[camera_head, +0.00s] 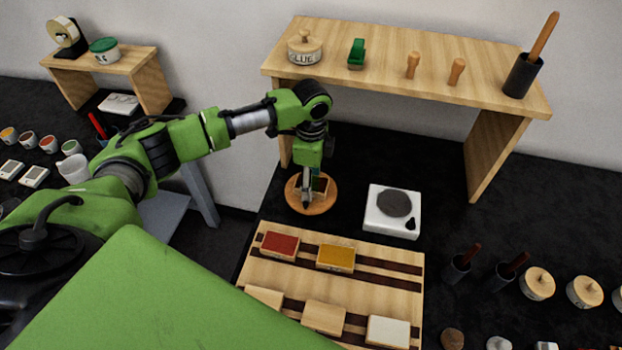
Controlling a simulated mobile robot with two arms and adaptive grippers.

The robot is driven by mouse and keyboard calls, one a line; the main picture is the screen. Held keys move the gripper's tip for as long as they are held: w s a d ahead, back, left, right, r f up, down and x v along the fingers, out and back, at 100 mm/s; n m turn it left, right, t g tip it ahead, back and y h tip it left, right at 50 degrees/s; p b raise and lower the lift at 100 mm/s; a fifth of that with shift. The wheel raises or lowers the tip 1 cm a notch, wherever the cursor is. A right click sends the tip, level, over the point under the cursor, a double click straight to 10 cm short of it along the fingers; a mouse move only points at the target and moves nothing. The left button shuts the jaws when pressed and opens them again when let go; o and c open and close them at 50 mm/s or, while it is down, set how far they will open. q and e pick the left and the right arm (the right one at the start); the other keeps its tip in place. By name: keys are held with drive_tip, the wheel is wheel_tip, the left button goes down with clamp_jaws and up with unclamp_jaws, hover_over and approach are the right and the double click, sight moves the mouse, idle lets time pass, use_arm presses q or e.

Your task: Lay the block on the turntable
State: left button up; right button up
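The turntable (292,196) is a round wooden disc on the dark worktop, left of a white device. My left gripper (313,190) reaches down over it from above. A small wood-sided block (320,185) with a dark greenish top shows between or beside the fingers, over the turntable. One finger stands in front of the block and hides part of it. I cannot tell whether the fingers press on the block or whether it touches the disc. My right gripper is not in view.
A slotted wooden rack (381,299) in front holds a red-topped block (280,244), a yellow-topped block (336,257) and plain ones. The white device (380,222) stands right of the turntable. A wooden shelf (400,75) spans behind. Jars and cups (537,283) stand at right.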

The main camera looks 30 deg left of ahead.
use_arm(q)
drive_tip(key=shift+r, duration=0.15)
wheel_tip(320, 180, up, 8)
drive_tip(key=shift+f+b, duration=0.2)
drive_tip(key=shift+b, duration=0.75)
